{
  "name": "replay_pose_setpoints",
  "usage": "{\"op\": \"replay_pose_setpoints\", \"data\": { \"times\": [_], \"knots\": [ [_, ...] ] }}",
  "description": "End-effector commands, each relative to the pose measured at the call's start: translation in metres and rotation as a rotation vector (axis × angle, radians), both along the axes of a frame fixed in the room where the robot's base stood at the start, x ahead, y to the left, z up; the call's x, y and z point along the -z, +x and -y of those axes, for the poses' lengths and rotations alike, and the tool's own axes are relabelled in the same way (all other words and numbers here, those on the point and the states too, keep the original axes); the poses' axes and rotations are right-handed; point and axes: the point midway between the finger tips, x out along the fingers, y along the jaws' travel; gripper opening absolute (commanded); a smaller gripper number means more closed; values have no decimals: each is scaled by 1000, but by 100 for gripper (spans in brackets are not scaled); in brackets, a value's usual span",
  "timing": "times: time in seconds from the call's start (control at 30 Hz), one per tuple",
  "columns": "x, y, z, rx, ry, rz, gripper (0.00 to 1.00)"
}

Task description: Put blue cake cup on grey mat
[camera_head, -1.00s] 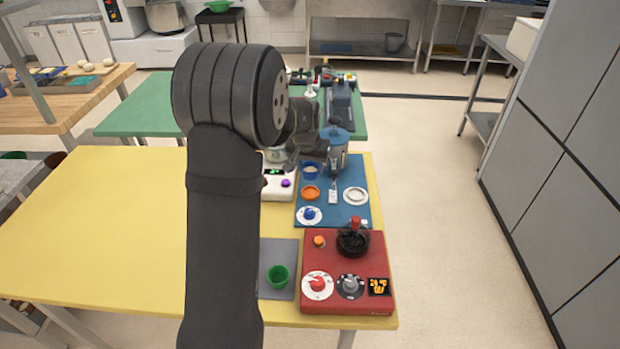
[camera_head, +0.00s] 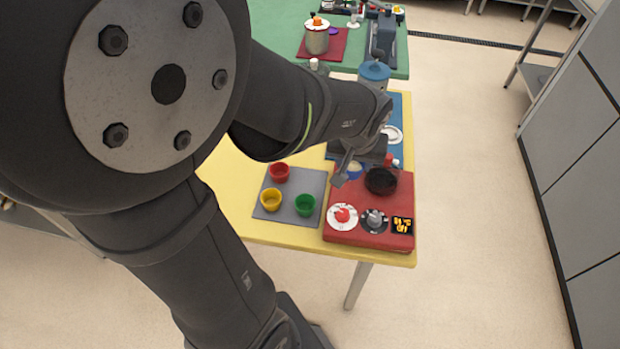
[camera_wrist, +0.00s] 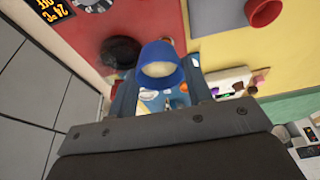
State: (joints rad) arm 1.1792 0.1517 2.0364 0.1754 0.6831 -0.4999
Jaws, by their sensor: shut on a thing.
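The blue cake cup (camera_head: 355,168) is between the fingers of my gripper (camera_head: 361,167), which is shut on it. In the wrist view the blue cup (camera_wrist: 162,63) is between the two fingers (camera_wrist: 162,90), its pale inside showing. The cup is over or beside the left part of the red panel, right of the grey mat; its exact height is unclear. The grey mat (camera_head: 296,184) lies on the yellow table and carries a red cup (camera_head: 279,173), a yellow cup (camera_head: 271,200) and a green cup (camera_head: 305,206). The mat's upper right area looks bare.
The red panel (camera_head: 372,239) with knobs and a black bowl (camera_head: 381,181) adjoins the mat's right side. The yellow table (camera_head: 235,165) is bare left of the mat.

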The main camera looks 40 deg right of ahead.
Motion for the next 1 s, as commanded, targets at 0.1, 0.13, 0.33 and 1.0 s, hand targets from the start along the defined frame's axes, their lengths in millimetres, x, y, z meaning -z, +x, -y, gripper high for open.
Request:
{"op": "replay_pose_setpoints", "data": {
  "times": [0.1,0.13,0.33,1.0],
  "knots": [
    [2,-11,-13,-9,-2,-1,23],
    [3,-12,-15,-12,-3,-1,23],
    [17,7,-23,-22,0,-2,23],
    [78,100,-42,-16,-2,-2,23]
  ]
}}
